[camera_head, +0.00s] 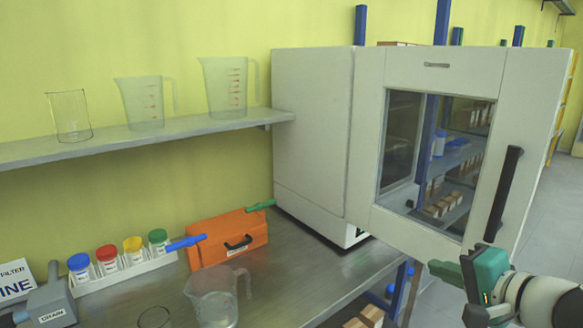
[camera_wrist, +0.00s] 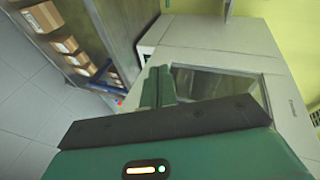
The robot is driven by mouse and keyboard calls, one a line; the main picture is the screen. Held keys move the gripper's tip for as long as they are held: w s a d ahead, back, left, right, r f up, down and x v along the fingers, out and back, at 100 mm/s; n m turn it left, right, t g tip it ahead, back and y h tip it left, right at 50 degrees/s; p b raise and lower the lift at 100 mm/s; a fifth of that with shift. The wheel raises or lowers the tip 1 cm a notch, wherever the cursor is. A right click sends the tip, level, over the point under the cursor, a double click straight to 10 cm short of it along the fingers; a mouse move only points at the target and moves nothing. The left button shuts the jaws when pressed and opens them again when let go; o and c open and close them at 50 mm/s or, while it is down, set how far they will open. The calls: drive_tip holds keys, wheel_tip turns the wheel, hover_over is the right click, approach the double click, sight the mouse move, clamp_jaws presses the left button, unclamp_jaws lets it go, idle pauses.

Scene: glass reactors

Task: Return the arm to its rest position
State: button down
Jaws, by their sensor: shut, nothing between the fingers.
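My gripper (camera_head: 445,272), green with dark edges, is at the lower right in the head view, in front of the lower part of a white cabinet door (camera_head: 520,110). In the wrist view its two green fingers (camera_wrist: 158,88) are together, with nothing seen between them. The wrist and the white arm links behind it run off the lower right corner. The door has a glass window and a black handle (camera_head: 504,193), and stands swung out from the white cabinet (camera_head: 312,130). I cannot tell the exact gap between gripper and door.
A metal bench (camera_head: 300,285) holds an orange case (camera_head: 228,238), a rack of colour-capped jars (camera_head: 121,262) and a glass jug (camera_head: 214,308). A wall shelf (camera_head: 110,140) carries more glassware. Boxes on racking (camera_wrist: 65,45) and grey floor (camera_wrist: 35,100) show in the wrist view.

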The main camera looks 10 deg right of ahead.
drive_tip(key=s+a+f+n+g+h, duration=0.2)
drive_tip(key=s+a+f+n+g, duration=0.2)
drive_tip(key=a+f+n, duration=0.1)
drive_tip(key=s+a+f+n+g+h, duration=0.2)
drive_tip(key=s+a+f+n+g, duration=0.1)
drive_tip(key=a+n, duration=0.4)
wheel_tip(320, 180, down, 3)
drive_tip(key=shift+s+a+r+g, duration=0.1)
drive_tip(key=shift+s+a+g, duration=0.35)
drive_tip(key=shift+a, duration=0.75)
